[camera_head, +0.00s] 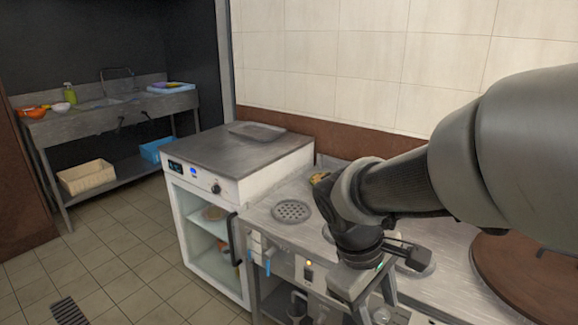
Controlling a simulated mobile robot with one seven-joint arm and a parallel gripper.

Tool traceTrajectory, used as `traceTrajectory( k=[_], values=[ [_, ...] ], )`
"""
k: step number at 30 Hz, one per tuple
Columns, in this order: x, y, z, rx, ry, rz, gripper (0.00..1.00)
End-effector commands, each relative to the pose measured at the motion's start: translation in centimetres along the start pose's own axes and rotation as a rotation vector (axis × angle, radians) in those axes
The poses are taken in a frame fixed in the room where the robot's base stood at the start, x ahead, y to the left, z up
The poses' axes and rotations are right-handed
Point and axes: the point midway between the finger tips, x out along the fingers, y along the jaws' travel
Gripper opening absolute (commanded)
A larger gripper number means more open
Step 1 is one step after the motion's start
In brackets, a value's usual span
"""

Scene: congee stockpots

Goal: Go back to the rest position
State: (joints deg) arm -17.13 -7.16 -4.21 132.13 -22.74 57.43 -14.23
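My arm reaches in from the right and bends down over the front of the steel counter (262,212). My gripper (372,300) hangs low at the counter's front edge, near the bottom of the view. Its fingertips are small and partly hidden, so I cannot tell whether it is open or shut. I see nothing clearly held in it. My forearm hides part of the counter behind it.
A round brown lid (505,268) lies at the right. A round perforated plate (291,211) is set in the counter. A white glass-door cabinet (212,235) with a tray (257,131) on top stands left. A sink table (95,122) is farther back; tiled floor (120,265) lies open at left.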

Motion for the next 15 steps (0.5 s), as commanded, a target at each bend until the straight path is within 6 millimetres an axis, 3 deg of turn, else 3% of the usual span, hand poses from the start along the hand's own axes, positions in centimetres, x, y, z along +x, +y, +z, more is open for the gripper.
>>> traceTrajectory(
  k=[1, 6, 15],
  values=[
    [-1.4, 0.0, 1.0, 0.107, 0.071, -0.017, 0.47],
    [-4.7, -0.8, 2.9, 0.388, 0.25, -0.076, 0.47],
    [-8.4, -1.9, 4.7, 0.701, 0.47, -0.136, 0.47]
  ],
)
